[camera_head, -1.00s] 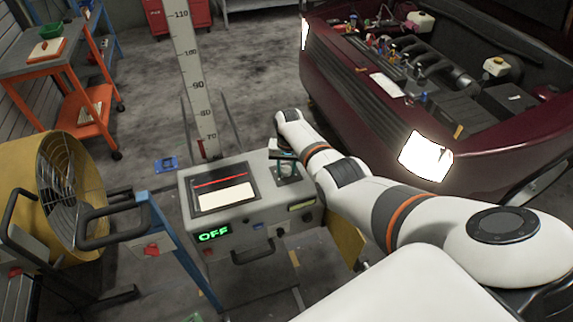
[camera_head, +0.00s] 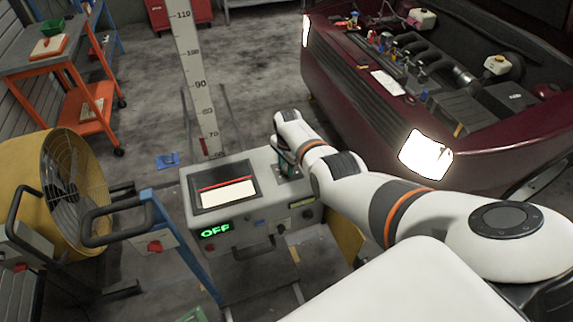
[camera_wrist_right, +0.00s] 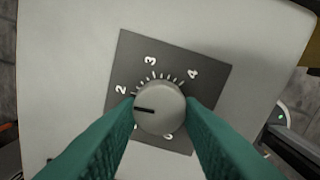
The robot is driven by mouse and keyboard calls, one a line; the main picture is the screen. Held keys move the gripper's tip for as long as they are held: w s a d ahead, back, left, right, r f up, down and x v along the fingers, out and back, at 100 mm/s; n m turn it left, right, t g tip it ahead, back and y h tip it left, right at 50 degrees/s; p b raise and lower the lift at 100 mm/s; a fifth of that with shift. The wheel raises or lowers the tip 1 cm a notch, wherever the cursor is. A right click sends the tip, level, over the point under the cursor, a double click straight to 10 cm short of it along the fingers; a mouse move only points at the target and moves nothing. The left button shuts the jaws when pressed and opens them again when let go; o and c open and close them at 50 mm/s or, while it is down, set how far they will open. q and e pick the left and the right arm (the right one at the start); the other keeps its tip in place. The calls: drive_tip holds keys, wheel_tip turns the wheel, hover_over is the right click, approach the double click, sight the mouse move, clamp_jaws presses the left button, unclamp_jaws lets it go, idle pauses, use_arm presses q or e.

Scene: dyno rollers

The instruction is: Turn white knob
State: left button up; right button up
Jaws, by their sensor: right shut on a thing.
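The white knob (camera_wrist_right: 160,107) is a round, light grey-white dial on a dark square plate (camera_wrist_right: 200,75) with printed numbers and tick marks. Its black pointer line points left, a little below the 2. My right gripper (camera_wrist_right: 161,113) is shut on the knob, with a green finger pad on each side. In the head view my right gripper (camera_head: 287,167) is at the top right of the grey control box (camera_head: 256,210), and the knob is hidden behind it. The box's green display (camera_head: 215,230) reads OFF. My left gripper is in no view.
A tall scale board (camera_head: 200,90) stands behind the box. A dark red car (camera_head: 350,100) with an open hood is at the right, near my arm. A yellow fan (camera_head: 75,190) and a blue-framed stand (camera_head: 165,225) are at the left. Open floor lies behind the box.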

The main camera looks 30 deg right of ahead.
drive_tip(key=shift+w+r+m, duration=0.1)
drive_tip(key=shift+m, duration=0.5)
drive_tip(key=o, duration=1)
drive_tip(key=shift+c, duration=0.2)
drive_tip(key=shift+r+p, duration=0.35)
drive_tip(key=shift+r, duration=0.05)
wheel_tip(320, 180, up, 4)
drive_tip(key=shift+r+p, duration=0.1)
drive_tip(key=shift+p, duration=0.8)
wheel_tip(320, 180, up, 7)
drive_tip(key=shift+s, duration=0.3)
